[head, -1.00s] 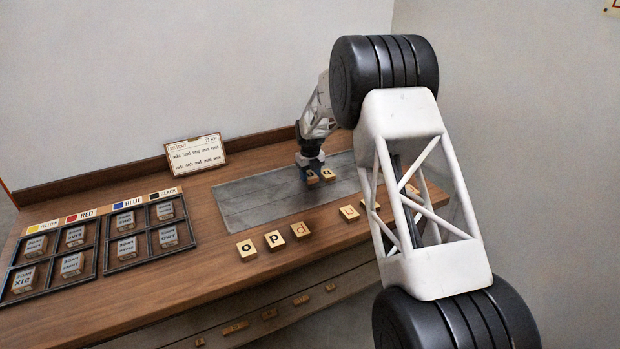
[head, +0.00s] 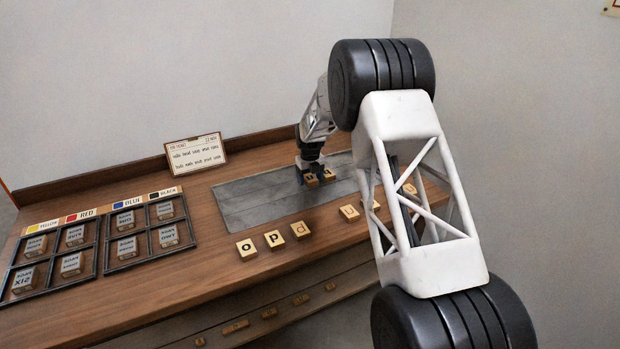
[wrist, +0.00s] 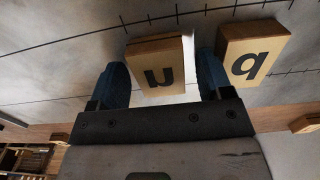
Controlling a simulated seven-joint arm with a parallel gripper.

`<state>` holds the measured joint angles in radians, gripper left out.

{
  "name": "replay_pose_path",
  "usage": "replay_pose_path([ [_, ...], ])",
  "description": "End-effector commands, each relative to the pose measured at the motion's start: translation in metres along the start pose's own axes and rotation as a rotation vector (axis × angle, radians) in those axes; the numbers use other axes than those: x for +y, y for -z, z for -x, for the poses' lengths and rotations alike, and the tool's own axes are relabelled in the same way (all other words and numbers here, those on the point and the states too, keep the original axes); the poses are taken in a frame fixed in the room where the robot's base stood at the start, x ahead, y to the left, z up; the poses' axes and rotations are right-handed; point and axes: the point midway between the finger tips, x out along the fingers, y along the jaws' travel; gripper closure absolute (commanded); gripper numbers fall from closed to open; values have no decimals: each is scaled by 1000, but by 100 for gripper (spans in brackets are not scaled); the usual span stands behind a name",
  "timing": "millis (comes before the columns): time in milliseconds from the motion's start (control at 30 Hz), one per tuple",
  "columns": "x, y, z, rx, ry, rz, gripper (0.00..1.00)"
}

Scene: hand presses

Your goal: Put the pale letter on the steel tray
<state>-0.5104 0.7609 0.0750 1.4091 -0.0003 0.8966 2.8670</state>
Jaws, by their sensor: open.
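The steel tray (head: 240,207) is a flat grey plate set in the wooden bench. Two letter blocks lie on it: one (wrist: 158,74) reads like n or u, the other (wrist: 250,62) like q or b. Both letters look dark in the wrist view. My gripper (head: 311,176) is open over the tray, its fingers either side of the n-or-u block, with a bright gap at the right finger. Along the front edge, the d block (head: 301,230) has a paler, brownish letter than the o block (head: 246,248) and p block (head: 274,239).
More blocks (head: 349,212) lie to the right along the front, partly hidden by my arm. Two dark sorting racks (head: 103,245) with blocks stand at the left under colour labels. A printed card (head: 196,153) leans at the back. The left part of the tray is clear.

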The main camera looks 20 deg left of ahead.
Motion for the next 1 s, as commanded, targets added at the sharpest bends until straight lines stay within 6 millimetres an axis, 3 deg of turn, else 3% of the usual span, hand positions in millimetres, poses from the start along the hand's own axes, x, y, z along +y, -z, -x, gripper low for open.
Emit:
replay_pose_path([
  [367, 0, 0, 14, -1, 0, 0, 27],
  [1000, 0, 0, 106, -1, 0, 0, 27],
])
